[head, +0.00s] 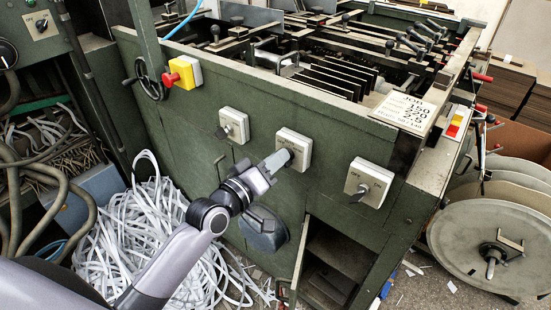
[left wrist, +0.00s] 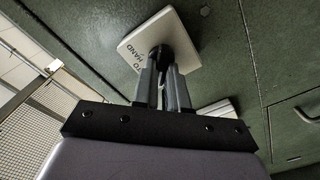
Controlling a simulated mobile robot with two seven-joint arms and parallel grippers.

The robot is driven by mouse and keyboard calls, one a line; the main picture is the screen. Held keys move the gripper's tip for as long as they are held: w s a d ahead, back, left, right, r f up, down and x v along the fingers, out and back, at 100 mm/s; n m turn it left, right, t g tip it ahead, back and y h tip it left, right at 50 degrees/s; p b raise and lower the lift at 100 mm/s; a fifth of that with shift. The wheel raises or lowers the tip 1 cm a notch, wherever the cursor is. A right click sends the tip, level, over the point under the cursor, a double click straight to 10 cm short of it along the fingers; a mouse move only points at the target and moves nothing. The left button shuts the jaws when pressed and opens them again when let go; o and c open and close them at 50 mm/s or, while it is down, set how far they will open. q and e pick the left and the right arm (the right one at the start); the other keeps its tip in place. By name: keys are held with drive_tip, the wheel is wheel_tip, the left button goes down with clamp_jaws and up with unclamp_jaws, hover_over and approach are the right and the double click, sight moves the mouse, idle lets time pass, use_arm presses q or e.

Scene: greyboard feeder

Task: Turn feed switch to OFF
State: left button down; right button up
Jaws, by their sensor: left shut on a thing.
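Three cream switch plates sit in a row on the green machine front. My left gripper (head: 280,158) is at the middle switch (head: 295,140) and shut on its dark knob. In the left wrist view, the fingers (left wrist: 168,66) close around the black knob (left wrist: 181,43) on the cream plate (left wrist: 137,40); its visible lettering reads "TO HAND", the rest hidden. The right switch (head: 369,183) has a lever and seems marked OFF and ON. The left switch (head: 234,125) has a dark lever; its lettering is too small to read. I cannot tell which one is the feed switch. My right gripper is not in view.
An open cabinet door (head: 299,262) stands out below. White strips (head: 130,235) pile on the floor. A large reel (head: 470,240) stands at right.

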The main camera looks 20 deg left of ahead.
use_arm(q)
drive_tip(key=c, duration=1.2)
unclamp_jaws()
drive_tip(key=shift+o, duration=0.2)
drive_tip(key=v, duration=0.7)
